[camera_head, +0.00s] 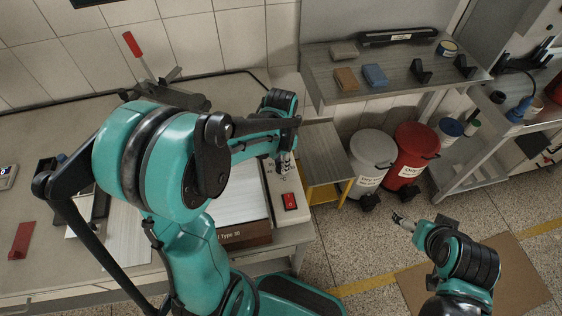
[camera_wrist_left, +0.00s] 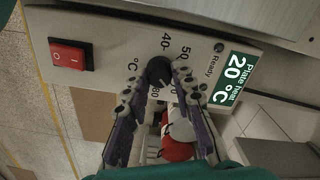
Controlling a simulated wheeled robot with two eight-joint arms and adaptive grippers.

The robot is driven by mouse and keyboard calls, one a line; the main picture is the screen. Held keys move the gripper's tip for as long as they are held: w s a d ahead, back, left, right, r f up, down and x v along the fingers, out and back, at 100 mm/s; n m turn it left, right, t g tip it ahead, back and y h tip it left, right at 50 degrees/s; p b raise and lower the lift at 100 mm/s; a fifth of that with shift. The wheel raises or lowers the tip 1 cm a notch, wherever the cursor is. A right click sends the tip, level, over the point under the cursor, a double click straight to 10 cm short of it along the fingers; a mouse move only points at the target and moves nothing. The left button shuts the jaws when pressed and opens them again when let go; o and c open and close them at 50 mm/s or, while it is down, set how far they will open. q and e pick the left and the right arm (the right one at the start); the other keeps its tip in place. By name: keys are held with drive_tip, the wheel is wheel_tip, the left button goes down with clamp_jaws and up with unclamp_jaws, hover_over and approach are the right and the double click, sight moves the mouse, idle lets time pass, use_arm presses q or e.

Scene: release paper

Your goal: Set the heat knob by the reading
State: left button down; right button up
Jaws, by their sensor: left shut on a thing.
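The black heat knob (camera_wrist_left: 159,71) sits on the pale control panel (camera_wrist_left: 110,68), with 40, 50 and 80 printed around it; its pointer is not clear. The green plate label (camera_wrist_left: 235,75) reads "Plate heat 20 °C", beside a small Ready lamp (camera_wrist_left: 218,48). My left gripper (camera_wrist_left: 158,82) has its two fingers on either side of the knob, shut on it. In the head view the left gripper (camera_head: 284,163) is at the panel, and my arm hides the knob. My right gripper (camera_head: 401,221) hangs over the floor, away from the bench, too small to read.
A red rocker switch (camera_head: 289,201) is on the same panel. A box marked Type III (camera_head: 243,236) lies beside it. A grey bin (camera_head: 370,155) and a red bin (camera_head: 408,160) stand beyond the bench. A shelf (camera_head: 395,75) holds blocks at the back.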

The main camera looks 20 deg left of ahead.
idle(0.4)
use_arm(q)
drive_tip(key=c, duration=1.3)
unclamp_jaws()
drive_tip(key=shift+o, duration=0.2)
wheel_tip(320, 180, up, 12)
